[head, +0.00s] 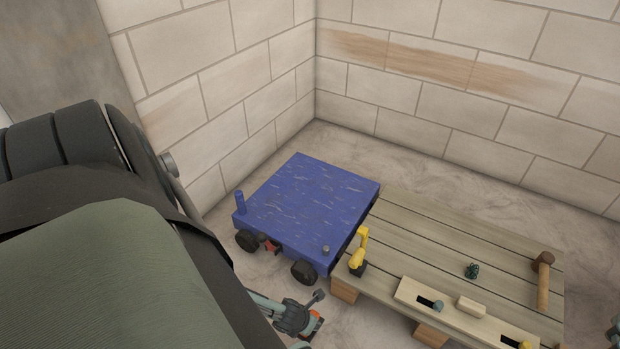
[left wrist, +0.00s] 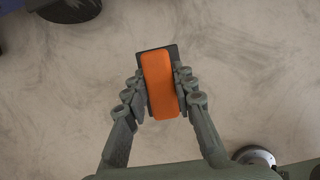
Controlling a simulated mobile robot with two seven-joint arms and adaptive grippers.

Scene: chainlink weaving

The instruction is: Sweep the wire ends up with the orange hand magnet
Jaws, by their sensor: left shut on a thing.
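The orange hand magnet (left wrist: 160,85) has an orange top and a dark base. It is held between the fingers of my left gripper (left wrist: 160,103), above the bare floor. In the head view my left gripper (head: 312,326) is low in the middle, in front of the blue cart, with a bit of orange showing at it. No wire ends can be told for sure; thin pale streaks on the cart's top are too small to tell from scratches. A grey-teal part at the lower right edge may be my right gripper (head: 613,334), mostly cut off.
The blue cart (head: 300,190) stands on dark wheels near the wall corner. Floor behind is clear.

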